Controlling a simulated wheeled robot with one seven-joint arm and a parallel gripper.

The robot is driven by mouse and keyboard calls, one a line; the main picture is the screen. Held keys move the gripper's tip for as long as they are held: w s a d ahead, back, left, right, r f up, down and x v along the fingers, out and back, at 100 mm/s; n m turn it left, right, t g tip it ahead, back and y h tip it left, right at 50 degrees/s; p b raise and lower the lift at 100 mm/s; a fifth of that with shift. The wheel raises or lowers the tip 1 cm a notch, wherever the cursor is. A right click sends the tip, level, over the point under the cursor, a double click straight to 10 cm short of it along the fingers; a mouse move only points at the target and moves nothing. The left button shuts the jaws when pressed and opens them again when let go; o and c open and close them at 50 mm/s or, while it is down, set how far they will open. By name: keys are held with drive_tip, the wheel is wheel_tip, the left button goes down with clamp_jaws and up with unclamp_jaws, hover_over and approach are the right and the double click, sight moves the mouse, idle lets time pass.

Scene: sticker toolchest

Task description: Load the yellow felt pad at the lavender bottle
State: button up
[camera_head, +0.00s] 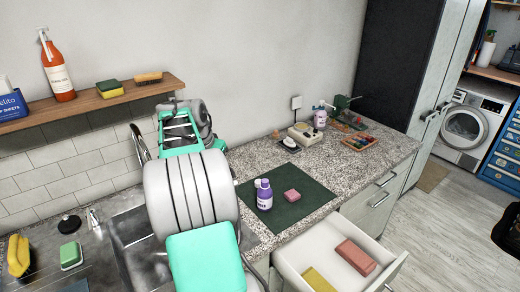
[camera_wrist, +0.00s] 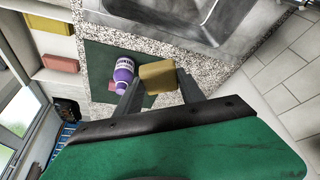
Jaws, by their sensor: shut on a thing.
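In the wrist view my gripper (camera_wrist: 158,88) is shut on the yellow felt pad (camera_wrist: 157,74), a dull yellow block between its two fingers. The lavender bottle (camera_wrist: 124,72), purple with a white label, is just left of the pad in that view; I cannot tell whether they touch. In the head view the bottle (camera_head: 264,197) stands upright on a dark green mat (camera_head: 300,212). My gripper and the held pad are hidden behind my arm there.
A pink pad (camera_head: 292,195) lies on the mat beside the bottle. An open drawer (camera_head: 318,238) below holds a yellow block (camera_head: 318,280) and a reddish block (camera_head: 355,257). A sink (camera_head: 125,228) is at left. Another bottle (camera_head: 320,117) stands farther back on the counter.

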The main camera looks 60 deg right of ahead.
sight(266, 180)
drive_tip(key=s+d+m+g+p, duration=0.2)
drive_tip(key=s+d+m, duration=0.4)
drive_tip(key=s+d, duration=0.5)
wheel_tip(266, 180, down, 6)
drive_tip(key=b, duration=0.5)
drive_tip(key=shift+s+d, duration=0.15)
drive_tip(key=shift+f+b, duration=0.45)
drive_tip(key=shift+f, duration=0.25)
idle(0.8)
drive_tip(key=shift+r, duration=0.1)
wheel_tip(266, 180, up, 7)
drive_tip(key=p, duration=0.6)
